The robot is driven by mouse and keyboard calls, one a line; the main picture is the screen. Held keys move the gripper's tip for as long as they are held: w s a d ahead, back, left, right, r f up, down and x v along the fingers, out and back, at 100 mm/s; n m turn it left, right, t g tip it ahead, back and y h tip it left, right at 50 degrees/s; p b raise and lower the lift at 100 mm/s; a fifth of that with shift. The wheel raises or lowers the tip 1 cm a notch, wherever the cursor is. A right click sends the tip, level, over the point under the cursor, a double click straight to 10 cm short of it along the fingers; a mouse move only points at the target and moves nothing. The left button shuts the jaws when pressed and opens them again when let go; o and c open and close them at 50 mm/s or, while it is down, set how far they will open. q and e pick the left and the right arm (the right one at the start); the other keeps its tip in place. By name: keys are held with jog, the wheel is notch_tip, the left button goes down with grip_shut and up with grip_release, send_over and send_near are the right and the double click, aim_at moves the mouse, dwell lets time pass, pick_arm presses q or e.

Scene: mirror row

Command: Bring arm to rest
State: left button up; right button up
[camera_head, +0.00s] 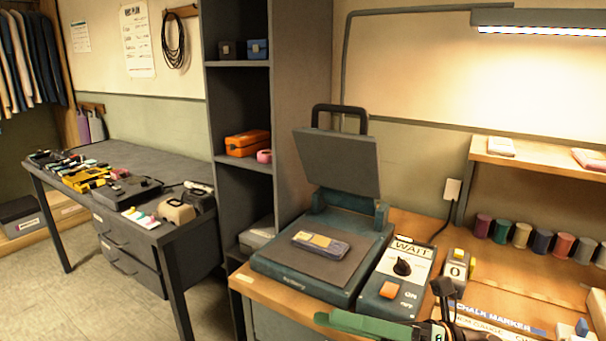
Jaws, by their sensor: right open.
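My right gripper (447,310) shows as dark parts at the bottom edge, right of centre, in front of the wooden bench (262,292). It is open, with nothing seen between its fingers. Part of it is cut off by the frame. My left gripper is not in view. A teal press (268,262) stands on the bench with its grey lid raised. A flat grey and tan block (320,244) lies on its lower plate, apart from my gripper.
A control box (388,297) with a dark knob, orange button and "WAIT" label stands beside the press. A green bar (362,325) lies at the bottom edge. Several thread spools (520,235) stand at right. A dark shelf (240,112) and cluttered table (150,157) are at left.

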jog(key=w+d+f+m+t+h, duration=0.25)
jog(key=f+m+t+h, duration=0.55)
jog(key=m, duration=0.7)
jog(key=w+d+f+m+t+h, duration=0.2)
jog(key=d+f+m+t+h, duration=0.35)
jog(key=f+m, duration=0.8)
jog(key=s+f+m+g+h+p, duration=0.1)
jog(key=s+f+m+g+h, duration=0.45)
jog(key=s+f+m, duration=0.85)
pick_arm(q)
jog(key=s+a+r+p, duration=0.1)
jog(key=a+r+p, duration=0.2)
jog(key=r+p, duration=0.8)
jog(key=p, duration=0.3)
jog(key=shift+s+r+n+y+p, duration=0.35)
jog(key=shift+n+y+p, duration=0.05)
pick_arm(e)
jog(key=s+d+r+n, duration=0.1)
jog(key=s+d+r, duration=0.1)
jog(key=r, duration=0.7)
jog(key=shift+s+d+r, duration=0.15)
jog(key=shift+s+d, duration=0.2)
jog(key=shift+d, duration=0.45)
